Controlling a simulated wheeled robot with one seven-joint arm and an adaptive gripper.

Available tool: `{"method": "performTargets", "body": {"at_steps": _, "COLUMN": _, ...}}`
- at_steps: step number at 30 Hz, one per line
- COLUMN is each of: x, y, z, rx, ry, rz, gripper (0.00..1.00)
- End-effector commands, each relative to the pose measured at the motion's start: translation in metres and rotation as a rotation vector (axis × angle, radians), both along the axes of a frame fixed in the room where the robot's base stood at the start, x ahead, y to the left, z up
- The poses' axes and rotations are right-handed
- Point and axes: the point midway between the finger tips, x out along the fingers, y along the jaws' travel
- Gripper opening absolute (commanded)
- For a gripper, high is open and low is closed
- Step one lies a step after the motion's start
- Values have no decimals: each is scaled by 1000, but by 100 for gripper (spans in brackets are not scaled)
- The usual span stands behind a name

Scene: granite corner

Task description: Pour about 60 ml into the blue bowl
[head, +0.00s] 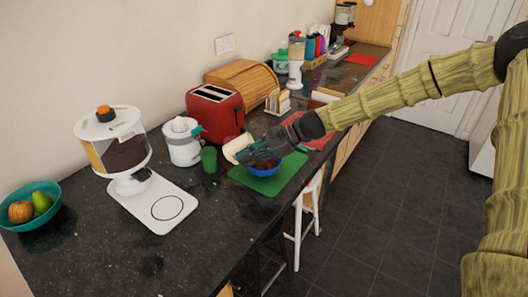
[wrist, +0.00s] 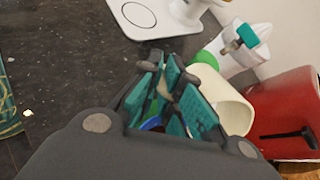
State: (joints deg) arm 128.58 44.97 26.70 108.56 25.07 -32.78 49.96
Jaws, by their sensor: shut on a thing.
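My gripper (head: 254,154) is shut on a cream cup (head: 237,147), which is tipped well over onto its side above the blue bowl. In the wrist view the cup (wrist: 228,102) shows beside my teal finger pads (wrist: 178,95). The blue bowl (head: 265,172) stands on a green mat (head: 284,180). Something dark brown shows inside the bowl, but my gripper partly covers it. Only a sliver of the bowl (wrist: 152,123) shows between my fingers in the wrist view. I cannot make out a stream from the cup or how much is left in it.
A green cup (head: 209,160) and a white juicer (head: 182,142) stand left of the mat. A red toaster (head: 215,112) is behind. A white dispenser (head: 122,150) with brown contents and a teal fruit bowl (head: 32,220) are farther left. The front counter is clear.

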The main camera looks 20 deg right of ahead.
Motion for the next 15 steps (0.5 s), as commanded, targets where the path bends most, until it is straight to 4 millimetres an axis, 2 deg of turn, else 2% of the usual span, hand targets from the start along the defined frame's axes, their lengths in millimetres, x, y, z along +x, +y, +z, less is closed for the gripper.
{"method": "performTargets", "body": {"at_steps": 1, "x": 0, "y": 2, "z": 8, "rx": -30, "ry": 6, "rz": 3, "gripper": 0}}
{"method": "performTargets", "body": {"at_steps": 9, "x": 0, "y": 3, "z": 4, "rx": -166, "ry": 32, "rz": 1, "gripper": 0}}
{"method": "performTargets", "body": {"at_steps": 15, "x": 1, "y": 3, "z": 0, "rx": -180, "ry": 34, "rz": -1, "gripper": 0}}
